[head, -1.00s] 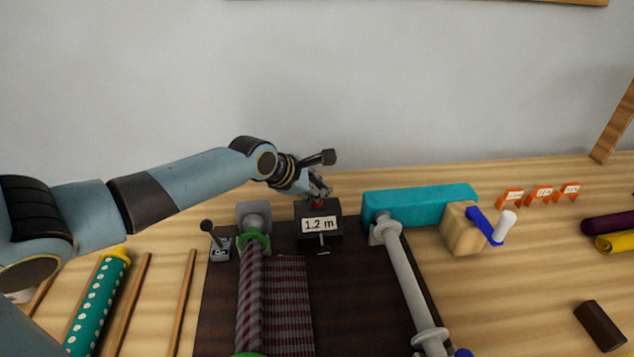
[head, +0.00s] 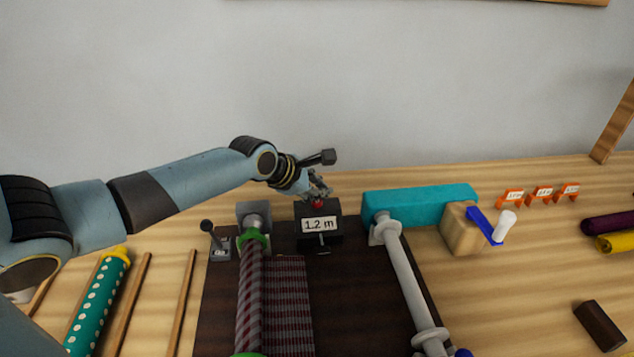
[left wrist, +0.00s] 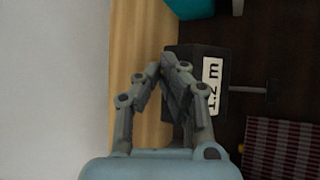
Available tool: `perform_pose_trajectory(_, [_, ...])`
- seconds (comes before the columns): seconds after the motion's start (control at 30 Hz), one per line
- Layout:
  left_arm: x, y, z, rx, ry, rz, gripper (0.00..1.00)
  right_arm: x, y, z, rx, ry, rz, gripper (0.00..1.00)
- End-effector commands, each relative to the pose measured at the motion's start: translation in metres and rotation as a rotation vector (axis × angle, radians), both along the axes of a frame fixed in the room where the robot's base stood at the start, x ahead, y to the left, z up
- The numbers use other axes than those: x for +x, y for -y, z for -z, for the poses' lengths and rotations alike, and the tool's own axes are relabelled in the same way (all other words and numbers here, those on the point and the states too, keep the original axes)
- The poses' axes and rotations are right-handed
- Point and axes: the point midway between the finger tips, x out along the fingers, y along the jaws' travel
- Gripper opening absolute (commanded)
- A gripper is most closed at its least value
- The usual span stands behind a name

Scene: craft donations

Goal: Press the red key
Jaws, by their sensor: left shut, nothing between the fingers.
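The red key (head: 318,204) is a small red spot on top of the black counter box (head: 330,237), whose white label reads "1.2 m". My left gripper (head: 321,196) is shut and empty, with its fingertips right at the key from above; I cannot tell whether they touch it. In the left wrist view the shut fingers (left wrist: 163,68) lie over the edge of the box (left wrist: 183,58), and the red key is hidden behind them. My right gripper is not in view.
A striped fabric roll (head: 250,300) and a grey roller (head: 405,280) flank the box on a dark board (head: 350,310). A teal block (head: 430,202) and a blue crank (head: 484,226) stand to the right. A small lever (head: 213,238) stands left.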

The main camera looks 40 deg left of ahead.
Motion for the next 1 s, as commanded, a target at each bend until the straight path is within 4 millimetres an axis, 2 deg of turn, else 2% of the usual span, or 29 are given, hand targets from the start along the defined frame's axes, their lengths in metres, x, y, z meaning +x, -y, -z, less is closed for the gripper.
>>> perform_pose_trajectory(1.0, [0.000, 0.000, 0.011, 0.000, 0.000, 0.000, 0.00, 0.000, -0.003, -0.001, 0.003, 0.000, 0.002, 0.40])
